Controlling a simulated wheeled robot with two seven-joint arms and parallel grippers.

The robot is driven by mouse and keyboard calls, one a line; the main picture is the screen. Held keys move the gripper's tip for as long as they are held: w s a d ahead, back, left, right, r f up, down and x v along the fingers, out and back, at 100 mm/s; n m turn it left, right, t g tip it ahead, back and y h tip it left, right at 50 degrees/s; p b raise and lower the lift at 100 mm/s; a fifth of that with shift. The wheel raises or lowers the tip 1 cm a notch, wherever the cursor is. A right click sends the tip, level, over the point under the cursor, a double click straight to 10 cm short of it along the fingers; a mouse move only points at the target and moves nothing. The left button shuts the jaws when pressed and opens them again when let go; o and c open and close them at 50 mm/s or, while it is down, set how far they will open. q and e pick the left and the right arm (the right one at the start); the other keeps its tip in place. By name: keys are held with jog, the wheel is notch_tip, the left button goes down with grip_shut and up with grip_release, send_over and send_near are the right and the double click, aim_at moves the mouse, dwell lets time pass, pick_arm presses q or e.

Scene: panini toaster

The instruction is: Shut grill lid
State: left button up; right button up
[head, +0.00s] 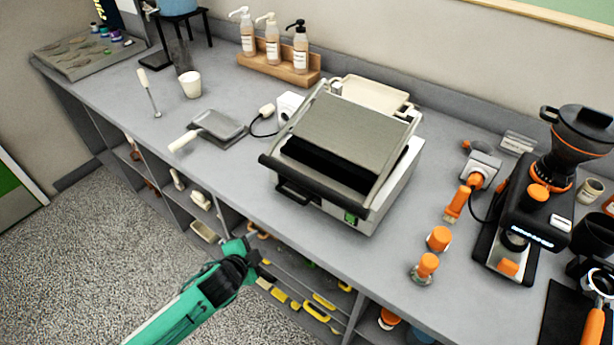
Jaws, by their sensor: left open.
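The panini grill (385,195) stands on the grey counter, with a green switch on its front. Its lid (350,128) has a grey ribbed top and slopes down toward the front. A dark band shows below the lid's front edge, and I cannot tell exactly how far the lid is raised. The lid's black handle bar (320,185) runs across the front. My left gripper (262,264) is open and empty, in front of the counter and below the grill, apart from the handle. My right gripper is out of view.
A coffee grinder (520,220) and orange-topped items (438,239) stand to the right. A spatula-like pan (218,126), a white cup (190,84) and a bottle rack (280,68) are to the left. Open shelves (300,275) lie under the counter edge.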

pick_arm(q)
jog(key=s+d+r+m+t+h+p, duration=0.15)
jog(key=d+r+m, duration=0.25)
jog(key=r, duration=0.9)
jog(key=m+h, duration=0.4)
jog(key=m, duration=0.2)
send_near(308, 188)
jog(key=p+x, duration=0.4)
jog(key=x, duration=0.6)
jog(key=shift+w+d, duration=0.1)
jog(key=shift+d, duration=0.05)
jog(key=shift+w+d+f, duration=0.25)
jog(key=shift+w+d, duration=0.1)
jog(key=shift+w, duration=0.05)
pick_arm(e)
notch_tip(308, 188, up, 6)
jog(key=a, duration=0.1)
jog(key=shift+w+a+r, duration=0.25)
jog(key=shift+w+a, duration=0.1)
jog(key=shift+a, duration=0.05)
pick_arm(q)
jog(key=shift+c, duration=0.5)
